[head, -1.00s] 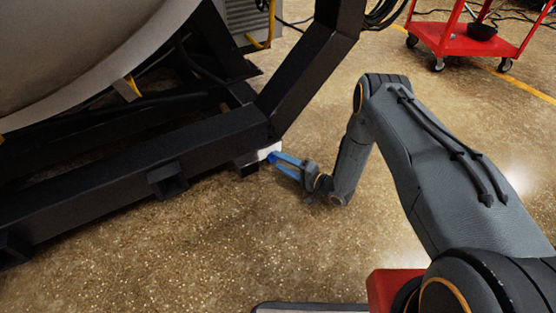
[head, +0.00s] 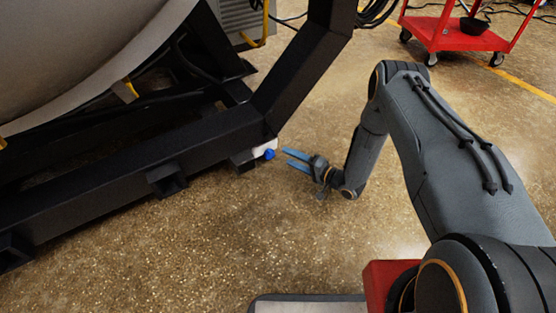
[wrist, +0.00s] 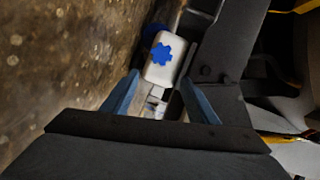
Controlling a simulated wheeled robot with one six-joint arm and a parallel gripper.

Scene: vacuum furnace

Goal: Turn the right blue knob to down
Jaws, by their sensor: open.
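A blue knob (head: 269,154) sits on a small white box (head: 261,147) at the end of the black frame in the head view. In the wrist view, a star-shaped blue knob (wrist: 161,54) is on the face of the white box (wrist: 158,72). A darker blue shape (wrist: 152,32) shows partly behind the box's far edge. I cannot tell its full form or the knob's turned position. My gripper (head: 287,157) is open and empty, just right of the knob and apart from it. Its two blue fingers (wrist: 160,80) point at the box.
The black frame (head: 120,163) of the furnace (head: 70,50) stands left of my gripper, with a slanted post (head: 295,80) above the box. A red cart (head: 455,33) stands at the back right. The speckled floor around my gripper is clear.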

